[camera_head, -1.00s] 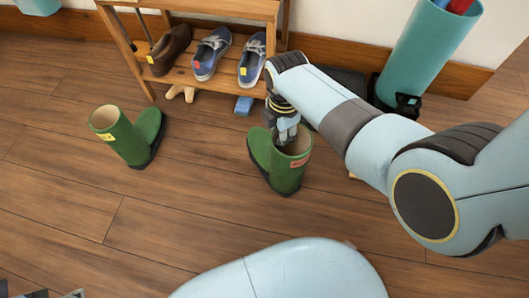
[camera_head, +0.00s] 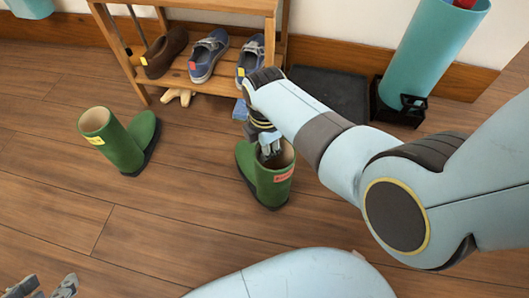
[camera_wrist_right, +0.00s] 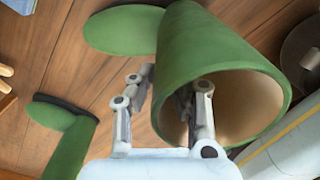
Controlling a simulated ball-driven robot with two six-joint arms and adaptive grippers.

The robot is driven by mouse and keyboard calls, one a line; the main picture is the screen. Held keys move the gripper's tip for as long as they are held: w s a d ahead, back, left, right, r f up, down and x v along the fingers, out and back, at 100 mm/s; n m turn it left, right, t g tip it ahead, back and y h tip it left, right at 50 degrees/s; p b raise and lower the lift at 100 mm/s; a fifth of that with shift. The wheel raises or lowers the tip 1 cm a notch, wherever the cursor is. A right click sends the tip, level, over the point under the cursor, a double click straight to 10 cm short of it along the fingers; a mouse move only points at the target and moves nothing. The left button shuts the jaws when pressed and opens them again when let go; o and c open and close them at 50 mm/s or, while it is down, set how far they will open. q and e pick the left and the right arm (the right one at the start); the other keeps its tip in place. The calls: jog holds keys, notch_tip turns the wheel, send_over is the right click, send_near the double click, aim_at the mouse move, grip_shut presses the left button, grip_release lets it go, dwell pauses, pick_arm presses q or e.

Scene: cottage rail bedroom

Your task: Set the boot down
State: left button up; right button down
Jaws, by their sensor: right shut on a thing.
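A green boot (camera_head: 274,190) with a red label stands upright at the middle of the head view. My right gripper (camera_head: 268,148) is shut on its top rim, one finger inside the shaft and one outside. The right wrist view shows this boot (camera_wrist_right: 205,50) large, with its opening towards the camera, and the gripper (camera_wrist_right: 165,100) on its wall. I cannot tell whether its sole touches the floor. A second green boot (camera_head: 122,148) with a yellow label stands on the floor to the left. My left gripper (camera_head: 45,286) is at the bottom left edge, open and empty.
A wooden shoe rack (camera_head: 190,82) with several shoes stands behind. A blue object (camera_head: 240,109) and a pale wooden piece (camera_head: 178,96) lie by it. A dark mat (camera_head: 330,93) and a teal bin (camera_head: 432,55) are at the back right. Floor (camera_head: 150,225) in front is clear.

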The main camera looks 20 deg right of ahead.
jog(key=shift+f, duration=0.4)
pick_arm(q)
jog(key=shift+f+t, duration=0.45)
jog(key=shift+t, duration=0.15)
pick_arm(e)
jog(key=shift+w, duration=0.1)
jog(key=c, duration=1.4)
grip_release()
jog(key=shift+o, duration=0.2)
